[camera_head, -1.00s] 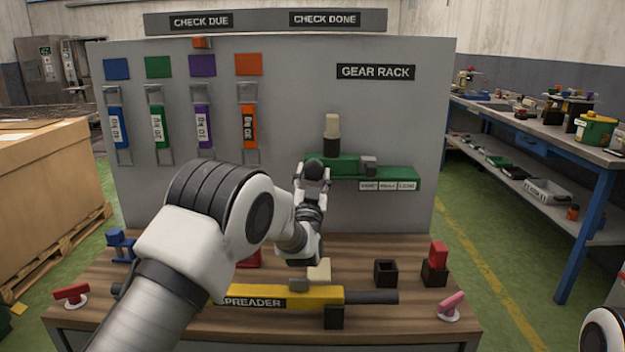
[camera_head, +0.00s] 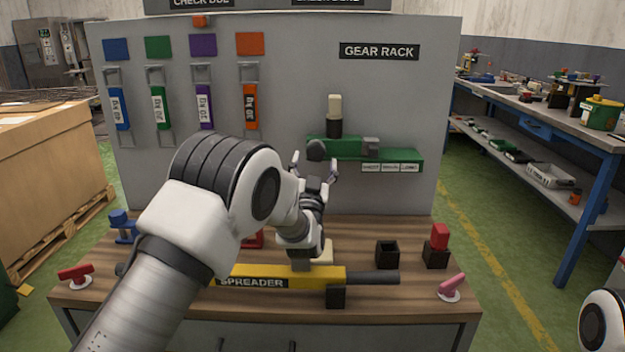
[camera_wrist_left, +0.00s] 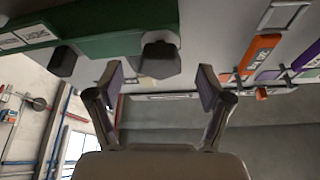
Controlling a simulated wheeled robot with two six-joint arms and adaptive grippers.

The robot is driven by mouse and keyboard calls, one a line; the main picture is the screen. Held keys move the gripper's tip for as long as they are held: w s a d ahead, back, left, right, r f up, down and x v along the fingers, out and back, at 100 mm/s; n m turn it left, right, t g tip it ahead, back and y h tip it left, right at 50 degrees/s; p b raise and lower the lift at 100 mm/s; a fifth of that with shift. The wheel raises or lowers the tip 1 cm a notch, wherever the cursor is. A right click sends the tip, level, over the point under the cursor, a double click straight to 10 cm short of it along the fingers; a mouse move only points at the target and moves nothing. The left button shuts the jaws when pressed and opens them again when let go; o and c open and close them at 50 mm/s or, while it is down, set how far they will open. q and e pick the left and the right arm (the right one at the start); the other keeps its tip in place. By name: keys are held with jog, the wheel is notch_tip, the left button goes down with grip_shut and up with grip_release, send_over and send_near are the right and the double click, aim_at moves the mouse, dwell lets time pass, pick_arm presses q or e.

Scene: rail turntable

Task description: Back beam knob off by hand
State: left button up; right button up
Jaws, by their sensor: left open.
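The green beam (camera_head: 350,153) is on the grey board under the GEAR RACK sign. A dark rounded knob (camera_head: 316,150) is at its left end. My left gripper (camera_head: 314,166) is open just below and in front of this knob, with nothing between its fingers. In the left wrist view the knob (camera_wrist_left: 160,54) shows ahead of the open fingers (camera_wrist_left: 160,86), a little above the middle of the gap. It appears still on the green beam (camera_wrist_left: 120,35). My right gripper is out of view.
A yellow SPREADER beam (camera_head: 310,275) lies across the wooden table (camera_head: 230,312). Coloured tags (camera_head: 250,107) hang on the board's left.

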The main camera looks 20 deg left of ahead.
pick_arm(q)
jog(key=v, duration=0.9)
jog(key=shift+s, duration=0.25)
jog(key=shift+d, duration=0.1)
